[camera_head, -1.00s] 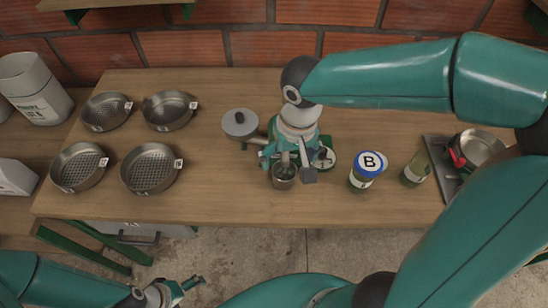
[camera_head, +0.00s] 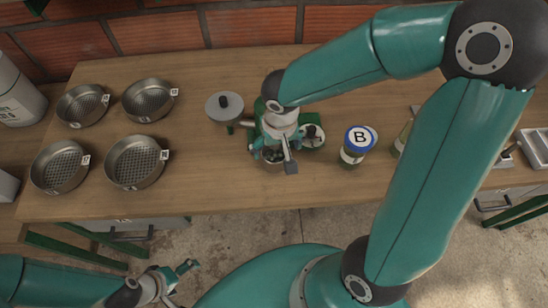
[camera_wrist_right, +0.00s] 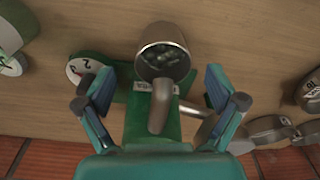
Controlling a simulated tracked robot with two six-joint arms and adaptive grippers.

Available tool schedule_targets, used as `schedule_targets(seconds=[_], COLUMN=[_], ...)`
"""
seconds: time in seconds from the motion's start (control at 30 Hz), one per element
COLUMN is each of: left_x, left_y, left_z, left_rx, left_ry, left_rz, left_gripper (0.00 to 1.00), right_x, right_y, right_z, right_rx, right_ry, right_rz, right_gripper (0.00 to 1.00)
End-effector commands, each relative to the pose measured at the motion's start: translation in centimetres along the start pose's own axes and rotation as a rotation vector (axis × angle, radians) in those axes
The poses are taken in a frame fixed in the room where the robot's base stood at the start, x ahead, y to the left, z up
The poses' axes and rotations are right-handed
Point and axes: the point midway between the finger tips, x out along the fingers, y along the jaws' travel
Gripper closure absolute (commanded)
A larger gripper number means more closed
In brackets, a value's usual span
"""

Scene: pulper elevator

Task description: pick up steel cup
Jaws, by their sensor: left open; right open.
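The steel cup (camera_wrist_right: 165,48) shows in the right wrist view, with dark pieces inside and its handle (camera_wrist_right: 158,106) towards my palm. In the head view only a bit of the cup (camera_head: 271,165) shows beneath my right gripper (camera_head: 272,155). In the right wrist view my right gripper (camera_wrist_right: 158,88) is open, its fingers on either side of the handle and apart from it. My left gripper (camera_head: 186,272) is open and empty at the lower left, below the table's front edge.
A green device with a round dial (camera_head: 312,137) and a grey round part (camera_head: 224,106) stands close around the cup. Several sieve pans (camera_head: 135,160) stand left. The table's front strip (camera_head: 240,197) is clear.

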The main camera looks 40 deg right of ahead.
Motion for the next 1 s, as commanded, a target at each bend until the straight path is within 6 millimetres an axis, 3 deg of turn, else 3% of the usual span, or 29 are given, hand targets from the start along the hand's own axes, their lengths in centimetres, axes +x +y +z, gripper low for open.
schedule_targets(seconds=[0.37, 0.67, 1.0], left_x=[0.0, 0.0, 0.0], left_y=[0.0, 0.0, 0.0], left_z=[0.0, 0.0, 0.0], left_rx=[0.0, 0.0, 0.0], left_ry=[0.0, 0.0, 0.0], left_rz=[0.0, 0.0, 0.0], left_gripper=[0.05, 0.05, 0.05], right_x=[4.6, 5.0, 5.0], right_y=[-0.3, -0.3, -0.3], right_z=[-0.3, -0.4, -0.4], right_rx=[0.0, 0.001, 0.001], right_ry=[-0.004, -0.001, -0.001], right_rz=[0.002, 0.0, 0.0], right_gripper=[0.06, 0.06, 0.61])
